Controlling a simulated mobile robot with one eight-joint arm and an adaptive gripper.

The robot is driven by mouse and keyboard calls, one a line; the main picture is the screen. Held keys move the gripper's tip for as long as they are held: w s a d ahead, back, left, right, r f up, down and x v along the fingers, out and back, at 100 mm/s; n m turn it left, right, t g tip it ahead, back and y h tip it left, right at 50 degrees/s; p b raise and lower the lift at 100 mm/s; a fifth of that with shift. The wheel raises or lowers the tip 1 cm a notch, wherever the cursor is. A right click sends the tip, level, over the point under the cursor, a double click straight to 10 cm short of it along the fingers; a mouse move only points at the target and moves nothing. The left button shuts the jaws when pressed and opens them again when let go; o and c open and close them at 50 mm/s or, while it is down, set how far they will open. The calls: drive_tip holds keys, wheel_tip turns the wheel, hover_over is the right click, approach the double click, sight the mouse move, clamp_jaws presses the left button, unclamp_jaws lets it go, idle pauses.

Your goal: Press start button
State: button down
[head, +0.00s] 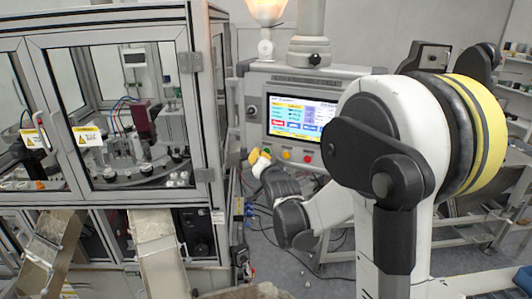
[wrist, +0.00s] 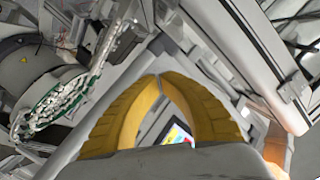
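The control panel (head: 345,72) hangs from a grey post and carries a lit screen (head: 297,115). Below the screen is a row of small round buttons, among them a yellow one (head: 286,155) and a red one (head: 308,159). I cannot read which is the start button. My gripper (head: 254,157) has yellow fingers and is in front of the lower left of the panel. In the wrist view the fingertips of my gripper (wrist: 158,76) meet, with nothing between them. Part of the screen (wrist: 178,133) shows between the fingers. Whether the tips touch the panel is unclear.
A glass-doored machine cell (head: 120,110) stands at the left, with chutes (head: 158,262) below it. Its corner frame is close to the panel's left side. A light shelf or bench (head: 485,232) is at the right. Cables lie on the floor beneath the panel.

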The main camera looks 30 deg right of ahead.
drive_tip(key=shift+w+d, duration=0.25)
drive_tip(key=shift+d, duration=0.1)
idle(0.3)
drive_tip(key=shift+s+a+b, duration=0.35)
drive_tip(key=shift+a, duration=0.05)
drive_tip(key=s+a, duration=0.3)
drive_tip(key=a, duration=0.1)
drive_tip(key=shift+s+a, duration=0.25)
drive_tip(key=shift+s, duration=0.15)
idle(0.3)
idle(0.6)
